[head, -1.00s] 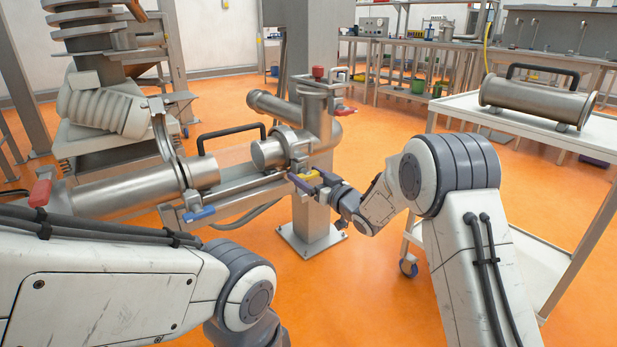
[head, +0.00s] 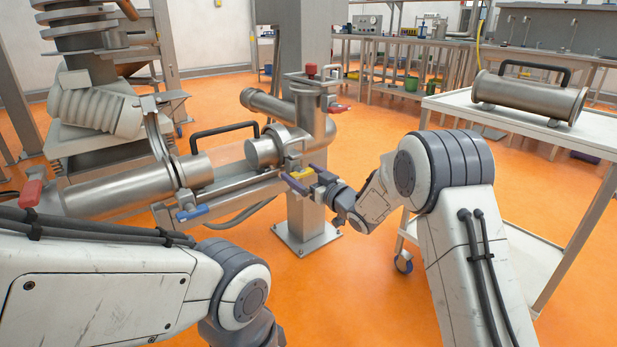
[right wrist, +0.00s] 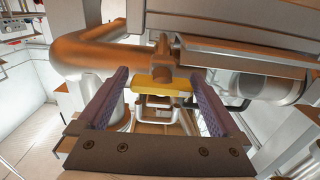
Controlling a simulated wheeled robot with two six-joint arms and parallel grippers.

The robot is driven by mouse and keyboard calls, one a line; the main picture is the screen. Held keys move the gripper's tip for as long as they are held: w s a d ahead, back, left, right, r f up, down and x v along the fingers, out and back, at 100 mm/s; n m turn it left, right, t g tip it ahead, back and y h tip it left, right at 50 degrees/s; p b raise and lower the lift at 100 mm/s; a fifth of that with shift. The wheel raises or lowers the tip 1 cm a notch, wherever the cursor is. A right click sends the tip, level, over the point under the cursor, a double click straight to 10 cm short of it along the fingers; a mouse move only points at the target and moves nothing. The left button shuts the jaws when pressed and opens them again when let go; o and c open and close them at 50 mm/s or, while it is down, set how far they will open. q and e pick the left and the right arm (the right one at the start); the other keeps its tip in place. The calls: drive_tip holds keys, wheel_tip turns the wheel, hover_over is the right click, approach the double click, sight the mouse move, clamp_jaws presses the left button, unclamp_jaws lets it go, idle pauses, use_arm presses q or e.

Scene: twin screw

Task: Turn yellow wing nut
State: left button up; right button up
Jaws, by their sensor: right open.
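In the right wrist view the yellow wing nut (right wrist: 163,86) lies crosswise between the spread fingers of the right gripper (right wrist: 160,76), with a gap to each finger. Nothing is held. Only my left arm's upper links show at the lower left of the head view; the left gripper is out of view.
A blue-handled clamp (head: 192,213) and a red handle (head: 34,188) are on the pipe line to the left. A white cart (head: 470,108) with a steel cylinder (head: 528,98) stands at the right.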

drive_tip(key=p+v, duration=0.2)
drive_tip(key=v, duration=0.8)
drive_tip(key=shift+p, duration=0.3)
drive_tip(key=b+x, duration=0.2)
drive_tip(key=x, duration=0.7)
drive_tip(key=shift+a+b, duration=0.2)
drive_tip(key=shift+b, duration=0.1)
drive_tip(key=shift+w+a, duration=0.25)
drive_tip(key=shift+w, duration=0.15)
